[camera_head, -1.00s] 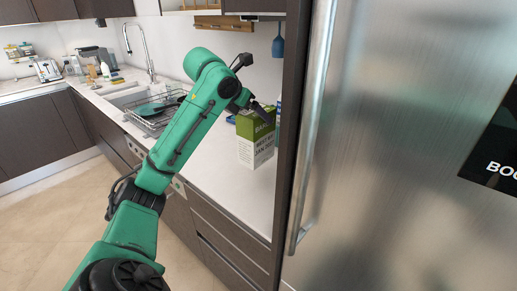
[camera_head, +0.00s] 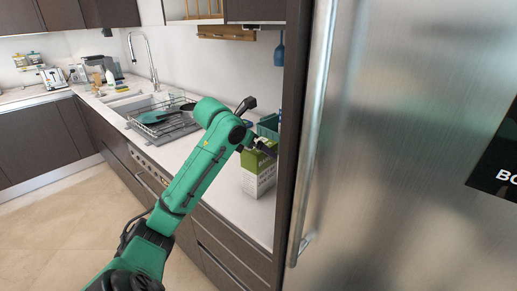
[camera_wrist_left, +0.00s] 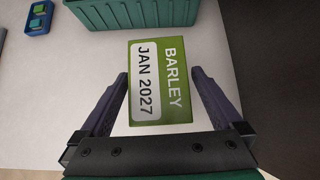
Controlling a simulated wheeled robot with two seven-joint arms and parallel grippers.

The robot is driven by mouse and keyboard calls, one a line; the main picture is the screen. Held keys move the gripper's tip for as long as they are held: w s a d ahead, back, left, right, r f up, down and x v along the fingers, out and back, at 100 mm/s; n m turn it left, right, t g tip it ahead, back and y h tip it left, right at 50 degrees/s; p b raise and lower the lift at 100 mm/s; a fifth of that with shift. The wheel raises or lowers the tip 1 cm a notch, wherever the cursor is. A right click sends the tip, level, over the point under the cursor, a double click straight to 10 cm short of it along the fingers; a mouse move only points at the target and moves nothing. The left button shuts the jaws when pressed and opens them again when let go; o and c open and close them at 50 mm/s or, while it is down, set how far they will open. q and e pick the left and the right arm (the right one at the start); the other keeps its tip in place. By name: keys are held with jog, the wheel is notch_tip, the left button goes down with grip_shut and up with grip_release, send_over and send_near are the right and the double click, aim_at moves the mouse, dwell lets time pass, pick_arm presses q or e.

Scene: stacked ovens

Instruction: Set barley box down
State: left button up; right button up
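The barley box (camera_head: 258,178) is green on top with a white lower part. In the head view it is upright at the counter's right end, beside the fridge. In the left wrist view its green top (camera_wrist_left: 160,82) reads BARLEY, JAN 2027. My left gripper (camera_head: 262,148) is at the box's top. My right gripper is not in view.
A green bin (camera_wrist_left: 150,10) stands just behind the box; a small blue object (camera_wrist_left: 40,17) lies left of it. The fridge (camera_head: 400,150) is close on the right. A dish rack (camera_head: 165,122) is farther left. Counter left of the box is clear.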

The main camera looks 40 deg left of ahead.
pick_arm(q)
jog(key=b+v, duration=0.1)
jog(key=v, duration=1.1)
jog(key=shift+b, duration=0.35)
jog(key=shift+f, duration=0.1)
